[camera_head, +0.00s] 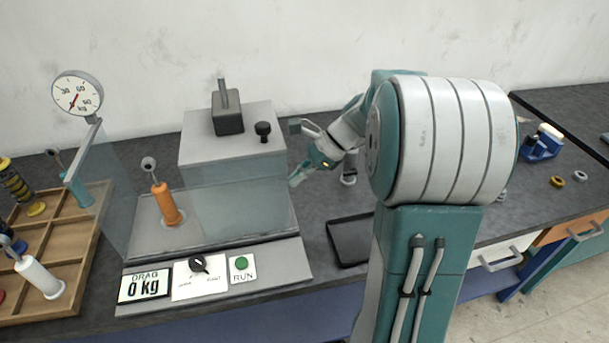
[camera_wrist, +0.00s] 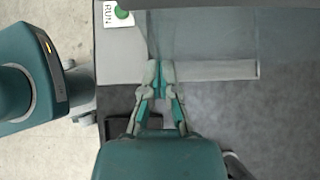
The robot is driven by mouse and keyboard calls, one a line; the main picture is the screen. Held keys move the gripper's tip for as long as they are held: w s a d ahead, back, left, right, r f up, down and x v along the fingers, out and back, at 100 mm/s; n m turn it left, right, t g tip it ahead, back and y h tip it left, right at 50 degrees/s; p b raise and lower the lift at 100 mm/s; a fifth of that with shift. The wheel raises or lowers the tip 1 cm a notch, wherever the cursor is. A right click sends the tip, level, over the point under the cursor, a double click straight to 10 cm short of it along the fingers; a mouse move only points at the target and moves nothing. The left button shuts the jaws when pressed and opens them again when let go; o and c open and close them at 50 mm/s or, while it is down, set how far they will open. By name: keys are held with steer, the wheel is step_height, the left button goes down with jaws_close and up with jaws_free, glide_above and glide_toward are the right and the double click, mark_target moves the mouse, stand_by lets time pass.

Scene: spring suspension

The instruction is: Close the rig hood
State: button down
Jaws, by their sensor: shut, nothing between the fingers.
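The rig (camera_head: 290,262) stands on the bench, with a sloped front panel. Its clear hood (camera_head: 238,208) covers the right part of the bay, below a grey block (camera_head: 215,147). An orange upright part with a ring on top (camera_head: 166,206) stands in the bay, left of the clear box and apparently uncovered. My gripper (camera_head: 302,158) is shut and empty, just right of the hood. In the wrist view, the fingertips (camera_wrist: 160,70) are close to the hood's clear wall (camera_wrist: 210,45); whether they touch it, I cannot tell.
A round dial (camera_head: 77,93) stands at the rig's left, near a clear pane (camera_head: 105,205). The panel has a DRAG 0 kg display (camera_head: 144,286), a knob (camera_head: 198,263) and a green RUN button (camera_head: 241,262). A wooden tray (camera_head: 75,262) lies left; a dark tray (camera_head: 348,240) lies right.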

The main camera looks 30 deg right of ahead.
steer(key=w+a, duration=0.2)
steer(key=a, duration=0.7)
steer(key=w+a, duration=0.3)
steer(key=a, duration=0.6)
steer(key=shift+w+a, duration=0.2)
steer(key=shift+a, duration=0.05)
steer(key=shift+a, duration=0.1)
